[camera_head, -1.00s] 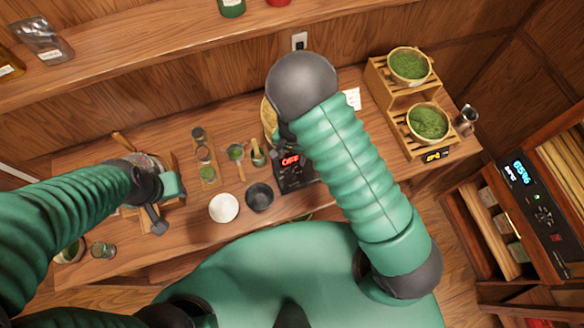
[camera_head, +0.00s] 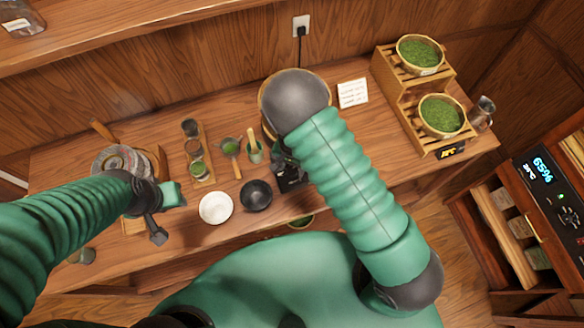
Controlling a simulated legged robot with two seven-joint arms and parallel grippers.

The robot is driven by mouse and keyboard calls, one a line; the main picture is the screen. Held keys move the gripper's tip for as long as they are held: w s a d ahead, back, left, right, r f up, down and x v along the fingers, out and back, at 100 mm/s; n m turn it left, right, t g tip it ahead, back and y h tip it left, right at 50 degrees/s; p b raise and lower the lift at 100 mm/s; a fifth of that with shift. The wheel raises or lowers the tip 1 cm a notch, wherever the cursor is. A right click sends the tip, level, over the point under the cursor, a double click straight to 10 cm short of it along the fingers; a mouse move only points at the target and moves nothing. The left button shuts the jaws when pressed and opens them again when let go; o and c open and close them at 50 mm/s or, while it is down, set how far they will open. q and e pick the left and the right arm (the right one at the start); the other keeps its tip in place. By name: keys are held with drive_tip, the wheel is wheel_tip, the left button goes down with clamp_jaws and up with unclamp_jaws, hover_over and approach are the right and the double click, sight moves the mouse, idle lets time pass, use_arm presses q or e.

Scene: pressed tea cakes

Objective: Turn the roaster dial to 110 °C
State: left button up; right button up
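The roaster stands near the middle of the table, largely hidden under my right arm. The rim of its round pan (camera_head: 264,102) shows beside my dark wrist joint, and part of its black front panel (camera_head: 292,178) shows below. The dial and the display reading cannot be made out. My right gripper (camera_head: 280,146) is at the roaster, mostly hidden behind my arm; its fingers and any contact with the dial are not clear. My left gripper (camera_head: 166,212) hangs over the left part of the table, away from the roaster; its finger opening cannot be made out.
A white bowl (camera_head: 216,208) and a dark bowl (camera_head: 257,195) stand in front of the roaster. A whisk or scoop with green powder (camera_head: 230,148) lies left of it. A wooden rack (camera_head: 395,100) with green tea baskets stands right.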

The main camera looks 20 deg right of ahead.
sight(292, 170)
drive_tip(key=c, duration=0.5)
clamp_jaws()
drive_tip(key=shift+f+n+b, duration=0.1)
drive_tip(key=shift+n+b, duration=0.2)
drive_tip(key=shift+n, duration=0.8)
drive_tip(key=o, duration=0.7)
unclamp_jaws()
drive_tip(key=shift+c, duration=0.2)
wheel_tip(292, 170, up, 17)
drive_tip(key=b, duration=0.1)
drive_tip(key=shift+b, duration=0.4)
drive_tip(key=shift+w, duration=0.1)
